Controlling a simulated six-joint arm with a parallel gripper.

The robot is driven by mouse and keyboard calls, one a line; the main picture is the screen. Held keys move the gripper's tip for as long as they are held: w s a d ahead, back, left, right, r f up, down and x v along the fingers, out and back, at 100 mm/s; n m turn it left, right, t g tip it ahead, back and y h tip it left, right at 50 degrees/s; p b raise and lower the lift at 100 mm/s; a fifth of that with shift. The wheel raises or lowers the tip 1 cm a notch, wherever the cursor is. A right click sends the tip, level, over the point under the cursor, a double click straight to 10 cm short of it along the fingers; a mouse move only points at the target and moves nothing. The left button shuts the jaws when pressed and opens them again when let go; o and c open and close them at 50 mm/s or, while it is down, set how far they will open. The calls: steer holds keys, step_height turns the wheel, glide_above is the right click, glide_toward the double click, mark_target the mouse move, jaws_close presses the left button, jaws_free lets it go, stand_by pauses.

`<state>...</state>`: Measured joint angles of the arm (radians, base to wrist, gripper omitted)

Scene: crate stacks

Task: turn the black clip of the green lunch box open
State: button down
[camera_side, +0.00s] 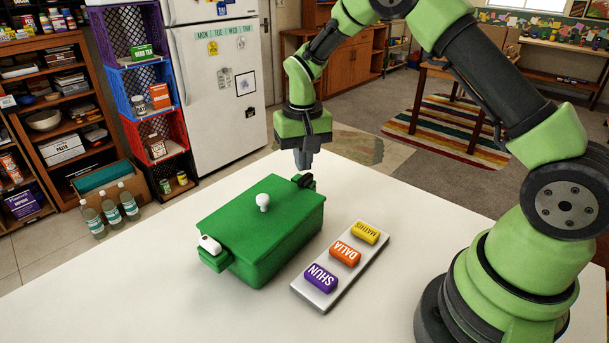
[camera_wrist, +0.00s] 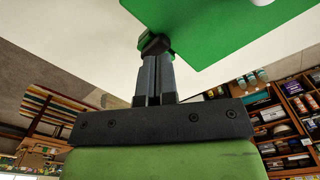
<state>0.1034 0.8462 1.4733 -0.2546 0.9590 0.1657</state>
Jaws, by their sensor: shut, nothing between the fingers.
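The green lunch box (camera_side: 264,232) stands on the white table with its lid on and a white knob (camera_side: 263,202) on top. Its black clip (camera_side: 304,181) is at the far right end. A white clip (camera_side: 210,245) is at the near left end. My gripper (camera_side: 303,166) is shut and empty, pointing down right by the black clip; in the side view it is just above and behind it. In the wrist view the shut fingers (camera_wrist: 155,62) reach toward the black clip (camera_wrist: 154,44), and their tips overlap it. I cannot tell whether they touch.
A grey tray (camera_side: 325,299) with a yellow block (camera_side: 366,232), an orange block (camera_side: 345,254) and a purple block (camera_side: 321,278) lies right of the box. Bottles (camera_side: 110,214) stand on the floor beyond the table. The table's left front is clear.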

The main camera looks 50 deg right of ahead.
mark_target(314, 193)
steer(key=shift+f, duration=1.15)
steer(key=shift+r, duration=0.2)
steer(key=shift+s+a, duration=0.2)
steer(key=shift+s, duration=1.4)
steer(key=shift+f, duration=0.55)
